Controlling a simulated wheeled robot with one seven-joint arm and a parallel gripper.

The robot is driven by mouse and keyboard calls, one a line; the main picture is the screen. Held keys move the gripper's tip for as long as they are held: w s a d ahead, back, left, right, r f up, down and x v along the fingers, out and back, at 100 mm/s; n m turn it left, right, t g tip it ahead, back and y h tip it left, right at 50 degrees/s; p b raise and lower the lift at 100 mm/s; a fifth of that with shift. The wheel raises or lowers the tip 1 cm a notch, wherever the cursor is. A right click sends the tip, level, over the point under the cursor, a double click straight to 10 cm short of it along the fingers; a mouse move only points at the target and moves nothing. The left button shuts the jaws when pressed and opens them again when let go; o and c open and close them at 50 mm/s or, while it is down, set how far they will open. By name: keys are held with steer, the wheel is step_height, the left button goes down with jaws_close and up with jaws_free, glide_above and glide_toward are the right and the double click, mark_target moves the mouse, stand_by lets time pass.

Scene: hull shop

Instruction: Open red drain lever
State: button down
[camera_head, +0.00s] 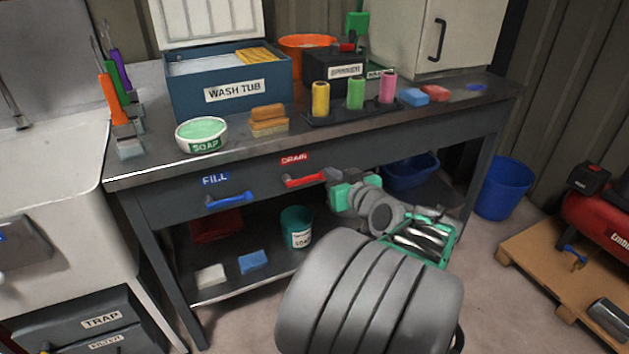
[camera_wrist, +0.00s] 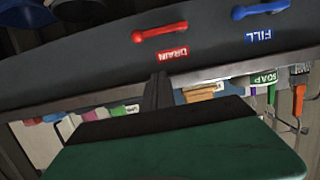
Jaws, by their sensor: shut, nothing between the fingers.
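The red drain lever (camera_head: 305,181) lies roughly level on the dark front of the bench, below the red DRAIN label (camera_head: 295,159). In the wrist view, which is upside down, the red lever (camera_wrist: 160,33) shows clear of my fingers, beside its label (camera_wrist: 173,55). My gripper (camera_head: 332,176) is shut and empty, close to the lever's right end in the head view. I cannot tell whether they touch. Its dark fingers and green body also show in the wrist view (camera_wrist: 158,80). The blue fill lever (camera_head: 229,199) sits left of the red one, under the FILL label (camera_head: 215,180).
The wash tub (camera_head: 230,93), soap bowl (camera_head: 202,134) and coloured rollers (camera_head: 355,92) stand on the bench top (camera_head: 150,171). A teal pail (camera_head: 297,228) and sponges (camera_head: 252,262) are on the lower shelf. A blue bucket (camera_head: 503,188) and red compressor (camera_head: 600,215) stand right.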

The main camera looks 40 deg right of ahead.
steer(key=shift+w, duration=0.1)
glide_above(315, 175)
steer(key=s+a, duration=0.2)
steer(key=s, duration=0.1)
step_height(315, 175, down, 2)
steer(key=f, duration=0.1)
steer(key=f+b, duration=0.1)
steer(key=w+f, duration=0.1)
steer(key=f, duration=0.1)
steer(key=shift+f+b, duration=0.25)
steer(key=shift+b, duration=0.15)
